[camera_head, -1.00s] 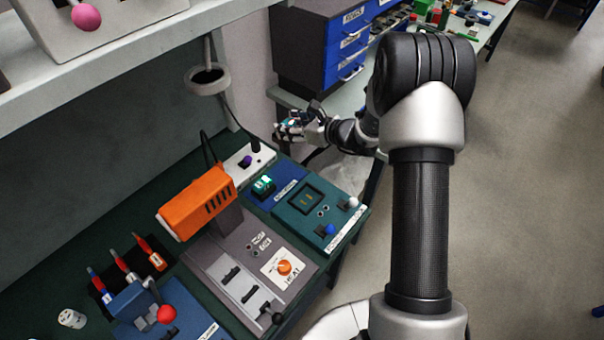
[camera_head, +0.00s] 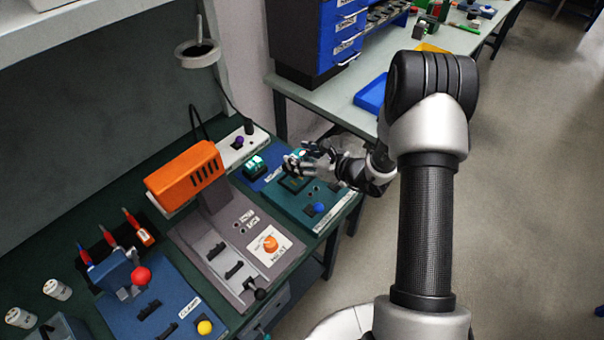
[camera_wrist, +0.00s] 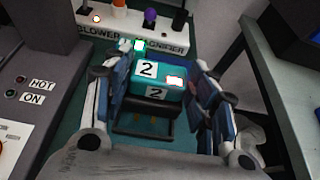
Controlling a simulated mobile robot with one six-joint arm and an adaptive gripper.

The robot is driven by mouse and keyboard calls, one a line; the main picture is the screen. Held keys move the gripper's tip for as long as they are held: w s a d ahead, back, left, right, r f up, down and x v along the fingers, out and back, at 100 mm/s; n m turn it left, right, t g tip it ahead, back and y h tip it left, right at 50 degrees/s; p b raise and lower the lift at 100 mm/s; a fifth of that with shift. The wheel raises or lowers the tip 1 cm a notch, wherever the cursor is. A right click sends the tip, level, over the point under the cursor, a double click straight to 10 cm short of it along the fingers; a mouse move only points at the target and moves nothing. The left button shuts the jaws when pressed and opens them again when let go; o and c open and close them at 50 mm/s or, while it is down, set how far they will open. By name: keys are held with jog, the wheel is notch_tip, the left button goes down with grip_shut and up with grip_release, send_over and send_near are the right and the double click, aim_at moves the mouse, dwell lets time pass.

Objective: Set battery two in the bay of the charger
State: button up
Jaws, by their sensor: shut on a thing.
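Battery two, a teal block with white "2" labels and a red light, shows in the wrist view (camera_wrist: 146,83). My gripper (camera_head: 302,160) is shut on it, with a finger on each side. In the head view the fingers mostly hide the battery. The charger (camera_head: 332,208) is a teal box with a blue knob at the right end of the bench. Its dark bay with gold contacts (camera_wrist: 154,119) shows just below the battery in the wrist view. The battery appears above the bay; I cannot tell whether they touch.
Another teal block with a green light (camera_head: 255,166) sits on a blue pad beside the charger. An orange blower (camera_head: 187,176) stands on a grey unit to the left. The floor at the right is clear.

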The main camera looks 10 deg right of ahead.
jog(key=shift+f+b, duration=0.65)
jog(key=shift+f, duration=2.25)
jog(key=shift+f, duration=0.1)
jog(key=shift+f, duration=0.15)
jog(key=o, duration=1.3)
